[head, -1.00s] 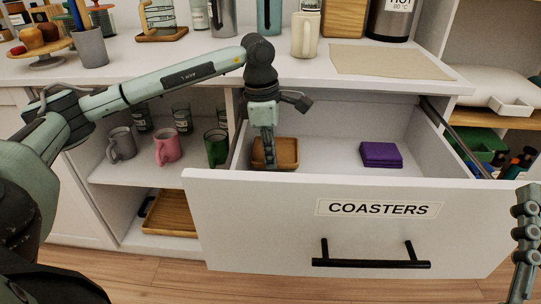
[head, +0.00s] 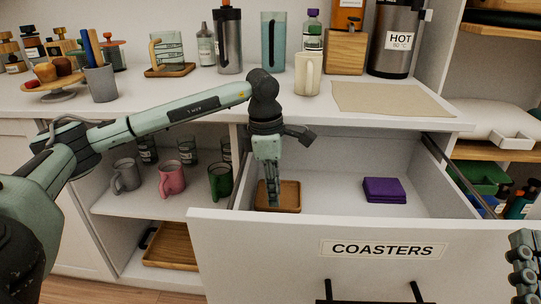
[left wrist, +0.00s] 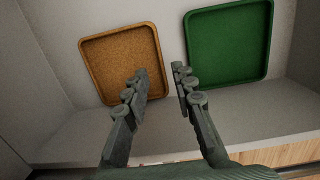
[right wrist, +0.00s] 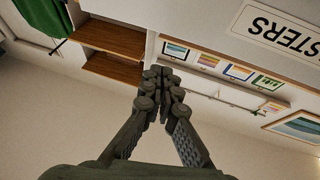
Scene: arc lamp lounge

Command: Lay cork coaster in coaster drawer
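The brown cork coaster (head: 290,192), square with a raised rim, lies flat on the floor of the open coaster drawer (head: 440,275), near its left side. It also shows in the left wrist view (left wrist: 115,55). My left gripper (head: 272,200) points down into the drawer at the coaster's left part. In the left wrist view its fingertips (left wrist: 161,75) are apart with nothing between them, one overlapping the coaster in the picture. My right gripper (head: 524,262) is at the right edge, outside the drawer; its fingertips (right wrist: 163,76) are together and empty.
A purple stack (head: 384,190) lies in the drawer to the right. A green square tray (left wrist: 230,43) shows beside the coaster in the left wrist view. Mugs stand on the shelf left of the drawer. The counter above holds a cream mug (head: 307,75) and a beige mat (head: 393,98).

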